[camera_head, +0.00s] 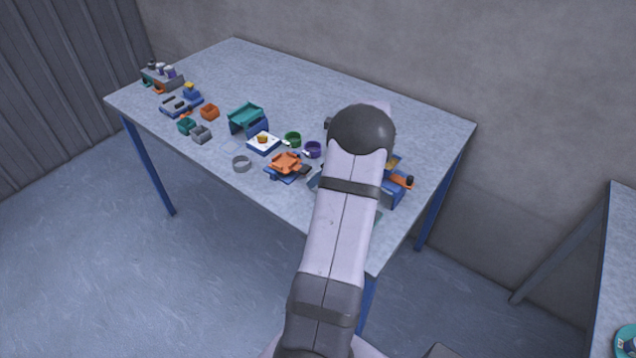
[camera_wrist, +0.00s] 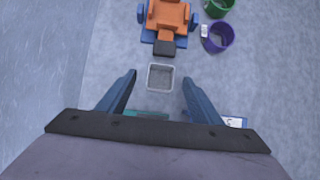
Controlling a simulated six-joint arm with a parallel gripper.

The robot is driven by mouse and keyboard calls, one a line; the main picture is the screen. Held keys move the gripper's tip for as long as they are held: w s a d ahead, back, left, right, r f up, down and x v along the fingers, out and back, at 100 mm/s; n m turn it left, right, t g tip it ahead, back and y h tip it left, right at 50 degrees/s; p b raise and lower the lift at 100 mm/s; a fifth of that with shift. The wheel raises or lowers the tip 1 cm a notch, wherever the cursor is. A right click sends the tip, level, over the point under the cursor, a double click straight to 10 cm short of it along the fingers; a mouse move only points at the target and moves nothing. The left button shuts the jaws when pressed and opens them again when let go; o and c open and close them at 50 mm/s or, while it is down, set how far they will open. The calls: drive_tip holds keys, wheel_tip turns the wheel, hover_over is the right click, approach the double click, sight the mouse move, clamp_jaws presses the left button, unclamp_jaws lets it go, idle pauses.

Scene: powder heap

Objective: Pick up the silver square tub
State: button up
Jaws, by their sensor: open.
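The silver square tub (camera_wrist: 160,77) shows in the wrist view as a small open square with a pale rim and a grey inside. It sits on the table just ahead of and between the two fingertips of my gripper (camera_wrist: 159,80). The fingers are open, one on each side of the tub, with a gap to each. Nothing is held. Their height above the tub is hard to tell. In the head view my arm hides the gripper and most or all of this tub. Another grey square tub (camera_head: 201,134) stands at the left among small coloured tubs.
An orange tray on a blue base (camera_wrist: 167,15) with a dark end lies just beyond the tub. A purple cup (camera_wrist: 220,34) and a green cup (camera_wrist: 218,6) stand right of it. A teal item (camera_wrist: 147,114) and a blue-white item (camera_wrist: 232,122) lie near the gripper base. The left is clear.

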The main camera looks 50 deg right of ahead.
drive_tip(key=shift+p+x, duration=0.75)
drive_tip(key=shift+x, duration=1.5)
drive_tip(key=shift+s+d, duration=0.1)
drive_tip(key=shift+s, duration=0.05)
drive_tip(key=c, duration=1.1)
